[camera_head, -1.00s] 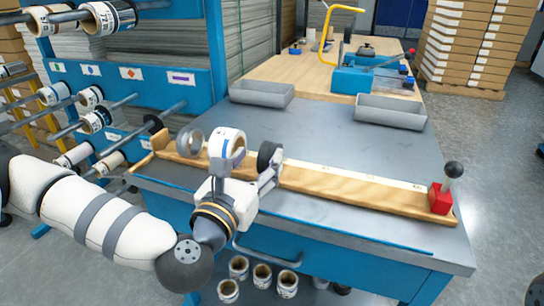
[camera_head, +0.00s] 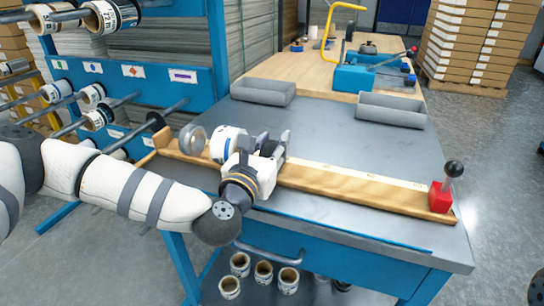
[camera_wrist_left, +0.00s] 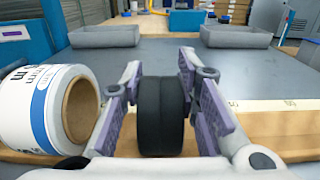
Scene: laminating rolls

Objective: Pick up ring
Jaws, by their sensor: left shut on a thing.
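A black ring (camera_wrist_left: 160,117) stands on edge at the wooden strip, between the fingers of my left gripper (camera_wrist_left: 160,72) in the left wrist view. The fingers are shut on its two sides. In the head view my left gripper (camera_head: 270,145) hides most of the ring. A white roll with a blue band and brown core (camera_head: 230,143) is just left of the gripper; it also shows in the left wrist view (camera_wrist_left: 30,108). A grey ring (camera_head: 192,139) stands farther left. My right gripper is out of view.
The wooden strip (camera_head: 350,188) runs along the bench front, with a red block and black-knobbed lever (camera_head: 440,195) at its right end. Two grey trays (camera_head: 392,110) stand behind. A blue rack with rolls on rods (camera_head: 130,82) is left. The bench middle is clear.

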